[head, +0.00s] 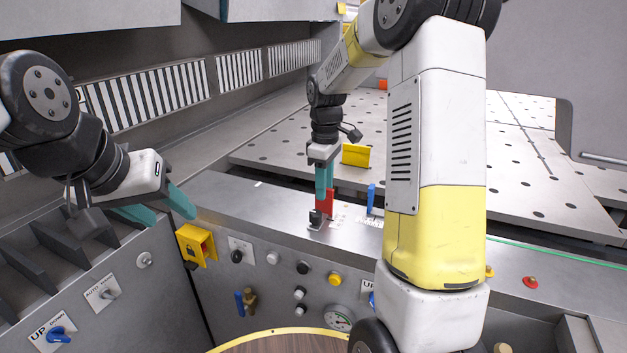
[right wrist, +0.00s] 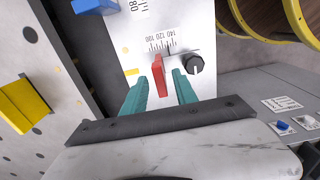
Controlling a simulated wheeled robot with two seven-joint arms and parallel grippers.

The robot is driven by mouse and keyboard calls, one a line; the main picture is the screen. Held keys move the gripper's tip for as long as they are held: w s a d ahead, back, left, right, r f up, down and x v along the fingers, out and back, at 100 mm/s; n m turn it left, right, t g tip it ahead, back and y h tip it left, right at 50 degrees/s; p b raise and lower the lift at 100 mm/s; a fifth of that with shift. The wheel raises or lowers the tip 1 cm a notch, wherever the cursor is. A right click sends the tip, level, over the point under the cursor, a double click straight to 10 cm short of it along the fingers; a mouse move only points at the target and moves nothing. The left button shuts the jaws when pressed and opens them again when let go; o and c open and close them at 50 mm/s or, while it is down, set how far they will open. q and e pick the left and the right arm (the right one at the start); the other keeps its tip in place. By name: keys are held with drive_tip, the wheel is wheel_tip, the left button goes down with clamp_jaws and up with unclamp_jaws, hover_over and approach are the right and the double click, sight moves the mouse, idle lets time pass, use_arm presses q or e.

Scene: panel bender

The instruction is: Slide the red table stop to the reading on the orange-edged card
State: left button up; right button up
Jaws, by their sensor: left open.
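The red table stop (head: 326,201) stands on the grey ledge beside a printed scale. In the right wrist view the red stop (right wrist: 159,77) lies between the teal fingers of my right gripper (right wrist: 160,76), with a gap on each side. My right gripper (head: 325,180) reaches down over it and is open. The scale (right wrist: 168,42) shows numbers around 100 to 140; the stop's exact reading is unclear. My left gripper (head: 165,207) is open and empty at the left.
A black knob (right wrist: 195,65) sits close beside the stop. A blue stop (head: 371,197) stands to the right on the ledge. A yellow block (head: 356,155) is on the perforated table behind. A yellow lock box (head: 196,245) and several buttons line the front panel.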

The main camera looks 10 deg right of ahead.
drive_tip(key=shift+c, duration=0.4)
clamp_jaws()
drive_tip(key=shift+r, duration=0.1)
idle(0.8)
